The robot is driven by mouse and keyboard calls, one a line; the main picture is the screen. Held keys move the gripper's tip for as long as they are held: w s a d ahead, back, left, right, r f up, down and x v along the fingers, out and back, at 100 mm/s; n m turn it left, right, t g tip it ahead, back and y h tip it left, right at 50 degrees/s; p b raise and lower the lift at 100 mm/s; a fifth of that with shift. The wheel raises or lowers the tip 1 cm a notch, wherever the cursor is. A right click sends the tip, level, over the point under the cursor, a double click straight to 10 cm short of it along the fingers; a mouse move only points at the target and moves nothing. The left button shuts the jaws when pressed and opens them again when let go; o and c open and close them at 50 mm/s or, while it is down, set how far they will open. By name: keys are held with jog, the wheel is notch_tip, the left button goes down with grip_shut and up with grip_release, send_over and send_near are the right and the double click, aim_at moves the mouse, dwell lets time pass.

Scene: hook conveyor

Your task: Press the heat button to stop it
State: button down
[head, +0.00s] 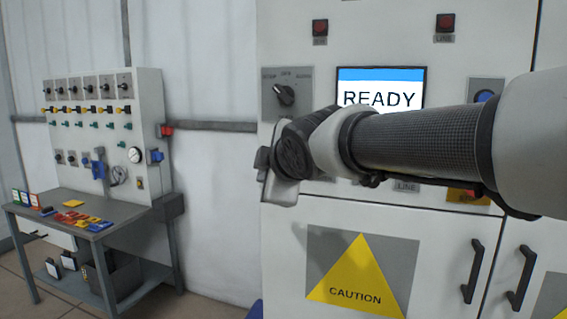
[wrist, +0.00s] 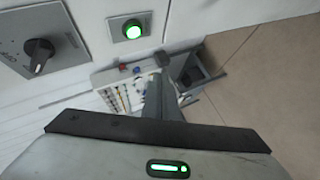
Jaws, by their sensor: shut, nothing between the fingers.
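A green-lit button (wrist: 132,30) in a square dark bezel sits on the white cabinet front, at the top of the wrist view. Its label cannot be read there, so I cannot confirm that it is the heat button. In the head view its place is hidden behind my gripper and arm. My gripper (head: 266,172) is shut and empty in front of the cabinet's left part, below the rotary switch. Its fingers (wrist: 166,100) also show in the wrist view, apart from the green button.
The rotary switch (head: 284,95) sits left of a screen (head: 381,91) reading READY. Two dark red lamps (head: 320,27) (head: 445,22) are above. A caution sign (head: 355,272) and door handles (head: 472,270) are below. A workbench (head: 150,192) with a control panel stands left.

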jog(key=w+d+b, duration=0.3)
jog(key=w+b, duration=0.1)
jog(key=w, duration=0.4)
dwell(0.4)
jog(key=shift+f, duration=0.1)
dwell(1.7)
jog(key=shift+w+b, duration=0.35)
jog(key=shift+b, duration=0.35)
jog(key=shift+d, duration=0.1)
